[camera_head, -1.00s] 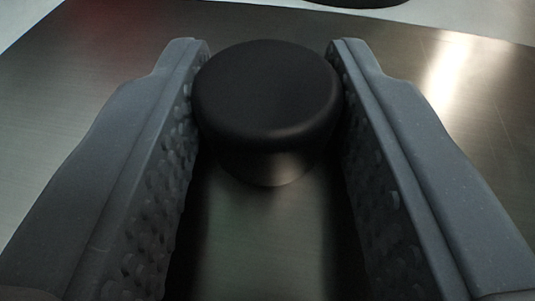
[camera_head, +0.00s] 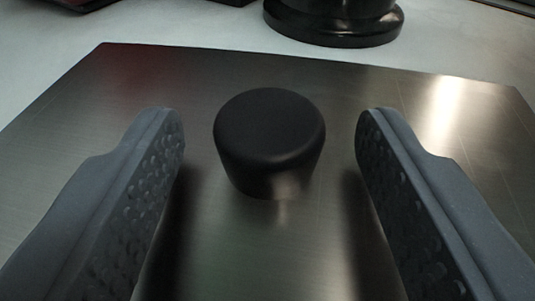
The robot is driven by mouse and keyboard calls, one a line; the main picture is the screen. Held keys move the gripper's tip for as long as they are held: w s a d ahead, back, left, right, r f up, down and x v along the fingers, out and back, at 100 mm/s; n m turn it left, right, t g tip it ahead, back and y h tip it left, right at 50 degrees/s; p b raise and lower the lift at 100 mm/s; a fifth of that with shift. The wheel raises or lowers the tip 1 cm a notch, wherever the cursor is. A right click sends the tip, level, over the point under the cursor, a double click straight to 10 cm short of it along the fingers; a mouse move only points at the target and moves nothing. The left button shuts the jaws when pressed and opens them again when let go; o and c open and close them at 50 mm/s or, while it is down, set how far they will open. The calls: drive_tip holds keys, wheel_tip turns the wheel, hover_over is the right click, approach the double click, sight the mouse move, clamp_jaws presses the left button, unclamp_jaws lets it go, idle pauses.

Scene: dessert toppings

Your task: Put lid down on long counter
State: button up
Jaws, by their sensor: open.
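A round black lid or knob (camera_head: 269,135), wider at the top than at the bottom, stands upright on a brushed metal surface (camera_head: 270,250). My gripper (camera_head: 270,125) is open, with one grey, dimpled finger on each side of the black piece. There is a clear gap between each finger and the piece, so nothing is held. I cannot tell whether the metal sheet is a separate plate or part of the counter.
A pale counter (camera_head: 190,40) surrounds the metal surface at the back. A black round-based object (camera_head: 335,22) stands behind the metal's far edge. Other dark objects are cut off at the top. The metal around the black piece is clear.

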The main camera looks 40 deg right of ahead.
drive_tip(key=v, duration=1)
drive_tip(key=shift+p, duration=0.45)
drive_tip(key=w+a+r+n+t+y, duration=0.1)
drive_tip(key=w+a+r+y, duration=0.2)
drive_tip(key=r, duration=0.6)
drive_tip(key=w+a+r+n+t+y, duration=0.1)
drive_tip(key=a+r+y, duration=0.1)
drive_tip(key=a+r, duration=0.5)
drive_tip(key=w+a+r+n+t+y, duration=0.1)
drive_tip(key=w+a+r+y, duration=0.15)
drive_tip(key=r, duration=0.85)
drive_tip(key=s+a+r+n+y, duration=0.1)
drive_tip(key=s+r+n, duration=0.1)
drive_tip(key=s+r, duration=0.4)
drive_tip(key=s+a+r+n+y, duration=0.1)
drive_tip(key=s+r, duration=0.6)
drive_tip(key=r, duration=0.9)
drive_tip(key=shift+s+a+n+y, duration=0.25)
drive_tip(key=shift+a+n+y, duration=0.1)
drive_tip(key=shift+a+n, duration=0.2)
drive_tip(key=shift+o, duration=0.4)
drive_tip(key=s+r, duration=0.4)
drive_tip(key=s, duration=0.2)
drive_tip(key=shift+s+d+r, duration=0.25)
drive_tip(key=shift+s+d, duration=0.05)
drive_tip(key=shift+d, duration=0.2)
drive_tip(key=shift+w, duration=0.1)
drive_tip(key=c, duration=0.5)
drive_tip(key=shift+o, duration=0.2)
drive_tip(key=shift+d+f, duration=0.1)
